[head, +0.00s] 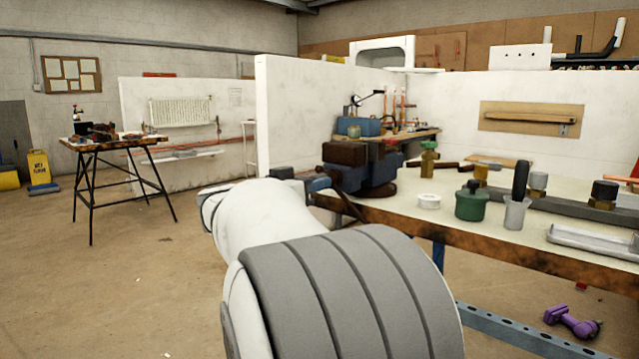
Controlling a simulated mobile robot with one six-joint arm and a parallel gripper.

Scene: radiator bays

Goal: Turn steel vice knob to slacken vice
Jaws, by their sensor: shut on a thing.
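The blue vice (378,172) with brown jaw blocks (343,154) is mounted at the near left end of the workbench. My white and grey arm reaches up from the bottom and hides much of the space in front of the vice. My gripper (314,183) shows only in part behind the arm, at the vice's left front side. It is shut on the steel vice knob, which is mostly hidden. A dark bar (344,203) slants down below the vice front. The gap between the vice jaws cannot be made out.
The workbench (400,206) holds a green pot (471,202), a cup with a dark handle (515,212), a white roll (429,201) and brass fittings. A purple tool (572,322) lies below the bench. A trestle table (112,144) stands far left, with open floor between.

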